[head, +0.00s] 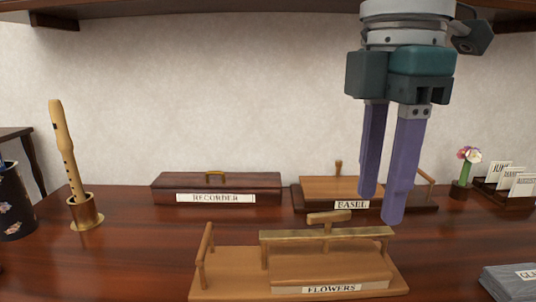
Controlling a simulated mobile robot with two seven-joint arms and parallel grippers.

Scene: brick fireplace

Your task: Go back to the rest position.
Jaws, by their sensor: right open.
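My right gripper (382,207) hangs down from the top right in the head view. Its two purple fingers point at the table and are apart, with nothing between them. The fingertips are in front of the box labelled EASEL (318,188) and overlap its right part in the picture. They appear above and behind the wooden stand labelled FLOWERS (230,274); the exact height is hard to tell. My left gripper is not in view.
A dark box labelled RECORDER (165,191) stands at the back. A recorder (62,140) leans in a brass holder (87,213) on the left, beside a dark pot (12,215). A flower vase (461,183) and card rack (495,191) stand at right. A shelf (200,12) crosses the top.

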